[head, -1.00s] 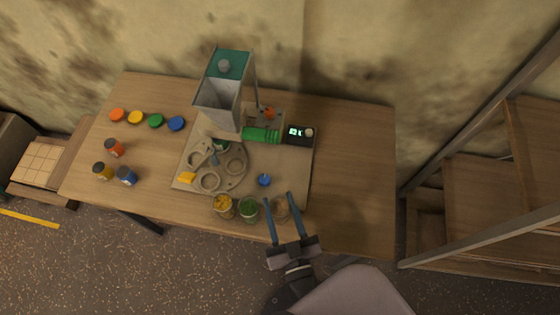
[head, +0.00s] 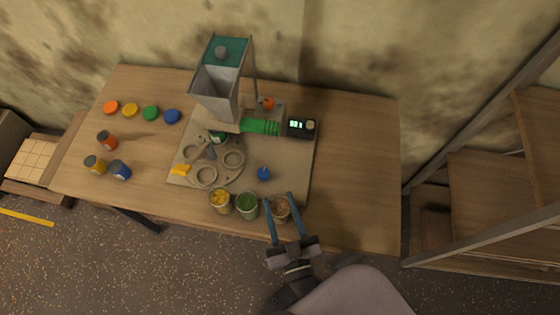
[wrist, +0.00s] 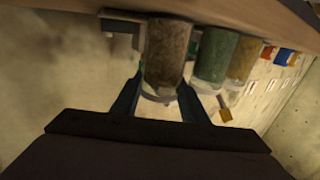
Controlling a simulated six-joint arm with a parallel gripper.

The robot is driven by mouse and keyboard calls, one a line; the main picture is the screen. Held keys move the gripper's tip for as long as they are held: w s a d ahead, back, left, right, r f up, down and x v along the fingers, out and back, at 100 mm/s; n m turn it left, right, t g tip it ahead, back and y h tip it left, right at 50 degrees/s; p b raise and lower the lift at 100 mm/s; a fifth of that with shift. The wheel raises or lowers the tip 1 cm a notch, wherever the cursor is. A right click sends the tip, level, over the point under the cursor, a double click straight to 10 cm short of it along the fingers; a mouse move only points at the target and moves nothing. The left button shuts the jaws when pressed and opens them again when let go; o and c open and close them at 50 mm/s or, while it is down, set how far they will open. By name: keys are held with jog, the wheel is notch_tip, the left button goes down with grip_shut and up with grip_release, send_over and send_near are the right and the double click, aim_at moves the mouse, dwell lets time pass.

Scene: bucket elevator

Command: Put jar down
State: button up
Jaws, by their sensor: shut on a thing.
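My gripper (head: 281,214) is at the front edge of the wooden table. Its two blue fingers are shut on a clear jar with brown contents (head: 281,203). In the wrist view the brown jar (wrist: 167,52) sits between the fingers (wrist: 160,92). The jar stands at the right end of a row, beside a jar with green contents (head: 247,203) and a jar with yellow contents (head: 220,197). I cannot tell whether the brown jar's base touches the table.
A machine with a hopper (head: 219,88), a round holder plate (head: 207,165) and a green spout (head: 260,126) stands behind the jars. A blue knob (head: 264,173) is close behind the gripper. Lids (head: 151,113) and small jars (head: 120,169) are at left. The table's right side (head: 358,160) is clear.

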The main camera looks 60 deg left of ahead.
jog(key=shift+f, duration=0.1)
jog(key=o, duration=1.3)
jog(key=shift+c, duration=0.2)
jog(key=shift+f, duration=0.1)
jog(key=shift+b, duration=0.3)
jog(key=shift+s+d+f+b, duration=0.15)
jog(key=shift+s+d+b, duration=0.2)
jog(key=shift+d, duration=0.3)
jog(key=b+v, duration=0.2)
jog(key=v, duration=0.1)
jog(key=shift+d+f, duration=0.1)
jog(key=shift+d, duration=0.25)
jog(key=shift+b+v, duration=0.5)
jog(key=shift+v, duration=0.55)
jog(key=shift+d, duration=0.1)
